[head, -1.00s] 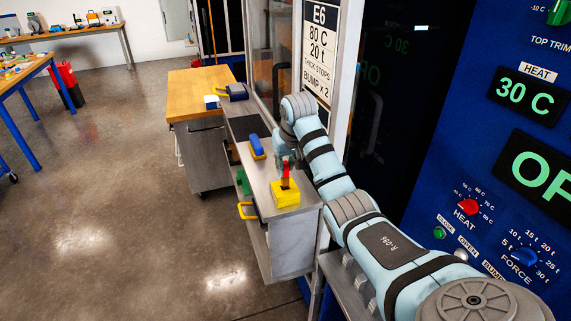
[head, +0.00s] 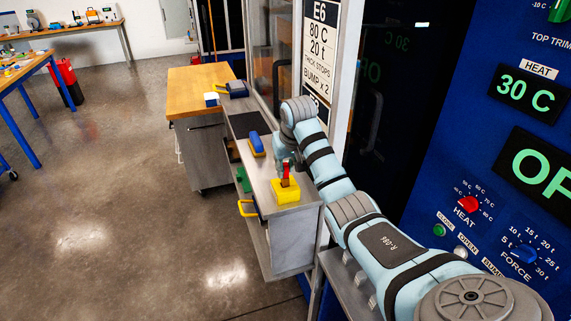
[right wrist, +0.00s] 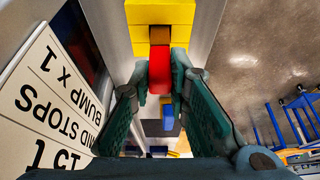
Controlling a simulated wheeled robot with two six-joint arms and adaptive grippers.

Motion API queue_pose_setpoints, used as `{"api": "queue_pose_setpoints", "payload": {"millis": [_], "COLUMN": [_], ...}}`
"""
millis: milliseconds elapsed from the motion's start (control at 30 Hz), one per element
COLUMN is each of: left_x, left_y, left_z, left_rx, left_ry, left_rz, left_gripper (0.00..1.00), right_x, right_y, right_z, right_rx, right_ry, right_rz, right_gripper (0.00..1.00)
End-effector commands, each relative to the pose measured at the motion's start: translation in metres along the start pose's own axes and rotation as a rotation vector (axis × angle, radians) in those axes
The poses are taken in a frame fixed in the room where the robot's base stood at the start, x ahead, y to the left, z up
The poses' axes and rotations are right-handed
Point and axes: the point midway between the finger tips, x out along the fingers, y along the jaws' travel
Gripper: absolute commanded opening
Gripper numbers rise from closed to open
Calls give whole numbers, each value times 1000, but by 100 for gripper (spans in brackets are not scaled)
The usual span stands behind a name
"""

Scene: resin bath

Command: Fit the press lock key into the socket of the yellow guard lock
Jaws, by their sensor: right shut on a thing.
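The yellow guard lock (head: 286,193) sits on the near end of the grey bench top. The red press lock key (head: 285,172) stands at the lock's top, with a brown part beside it. In the right wrist view the red key (right wrist: 160,76) lies between the fingers of my right gripper (right wrist: 161,88), which is shut on it. The yellow lock (right wrist: 160,10) is just beyond the key there, with an orange-brown part between them. I cannot tell how deep the key sits in the socket. My left gripper is not in view.
A blue item on a yellow base (head: 256,145) stands farther back on the grey bench (head: 258,173). A wood-topped cabinet (head: 193,84) stands beyond. The press panel (head: 470,150) is close on the right.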

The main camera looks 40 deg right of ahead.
Motion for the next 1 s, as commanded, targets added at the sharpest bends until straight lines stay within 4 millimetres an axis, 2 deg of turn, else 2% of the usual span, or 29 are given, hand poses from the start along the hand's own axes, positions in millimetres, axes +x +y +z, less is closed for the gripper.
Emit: {"api": "queue_pose_setpoints", "payload": {"millis": [667,700,833,1000], "left_x": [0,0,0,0], "left_y": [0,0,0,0], "left_z": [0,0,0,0], "left_rx": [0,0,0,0], "left_ry": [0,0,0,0], "left_rz": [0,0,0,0], "left_gripper": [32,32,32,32], "right_x": [16,16,16,16], "right_y": [0,0,0,0], "right_z": [6,6,6,6], "right_rx": [0,0,0,0], "right_ry": [0,1,1,1], "right_rz": [0,0,0,0], "right_gripper": [0,19,40,40]}}
